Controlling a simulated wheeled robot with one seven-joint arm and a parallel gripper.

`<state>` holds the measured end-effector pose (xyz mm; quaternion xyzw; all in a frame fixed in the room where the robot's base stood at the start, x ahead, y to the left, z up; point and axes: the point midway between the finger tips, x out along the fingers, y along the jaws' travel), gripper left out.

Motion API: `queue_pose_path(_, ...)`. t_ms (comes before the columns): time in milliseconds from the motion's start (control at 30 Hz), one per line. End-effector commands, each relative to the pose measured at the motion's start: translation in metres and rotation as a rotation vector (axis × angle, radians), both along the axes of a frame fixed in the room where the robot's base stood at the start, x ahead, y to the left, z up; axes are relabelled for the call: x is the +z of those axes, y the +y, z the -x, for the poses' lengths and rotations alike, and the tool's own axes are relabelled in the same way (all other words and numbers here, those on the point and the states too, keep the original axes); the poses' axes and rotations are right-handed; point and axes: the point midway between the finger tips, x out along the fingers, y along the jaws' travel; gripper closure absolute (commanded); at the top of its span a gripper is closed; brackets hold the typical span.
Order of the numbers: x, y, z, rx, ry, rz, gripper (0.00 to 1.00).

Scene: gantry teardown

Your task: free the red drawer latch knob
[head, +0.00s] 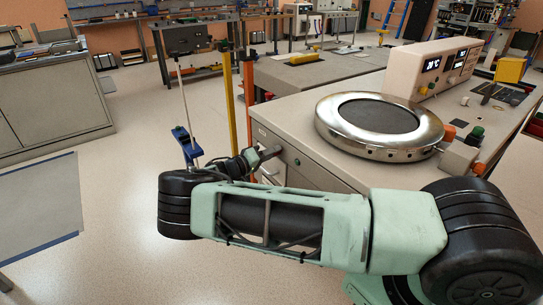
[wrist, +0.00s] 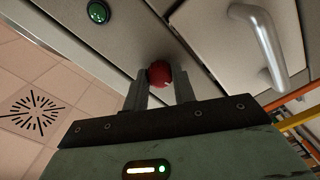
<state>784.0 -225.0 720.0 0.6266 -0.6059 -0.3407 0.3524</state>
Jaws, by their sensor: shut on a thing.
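The red drawer latch knob (wrist: 160,73) is a small round ball on the pale cabinet front in the wrist view. My gripper (wrist: 160,92) has its two grey fingers closed on either side of the knob. The knob still sits against the panel, and its stem and latch are hidden. In the head view my gripper (head: 268,155) reaches the front of the grey cabinet (head: 330,172) below its top edge. The knob cannot be made out there.
A curved metal drawer handle (wrist: 265,48) is to the right of the knob, and a green button (wrist: 97,12) to the left. A round steel-rimmed plate (head: 380,120) sits on the cabinet top. Upright yellow (head: 228,95) and orange posts stand beside the cabinet. Open floor lies left.

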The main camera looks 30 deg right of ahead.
Motion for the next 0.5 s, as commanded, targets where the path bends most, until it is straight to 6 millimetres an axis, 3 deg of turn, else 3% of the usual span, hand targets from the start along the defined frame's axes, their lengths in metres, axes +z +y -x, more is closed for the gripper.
queue_pose_path(500,-0.0009,0.0006,-0.0009,0.002,0.487,0.014,0.96)
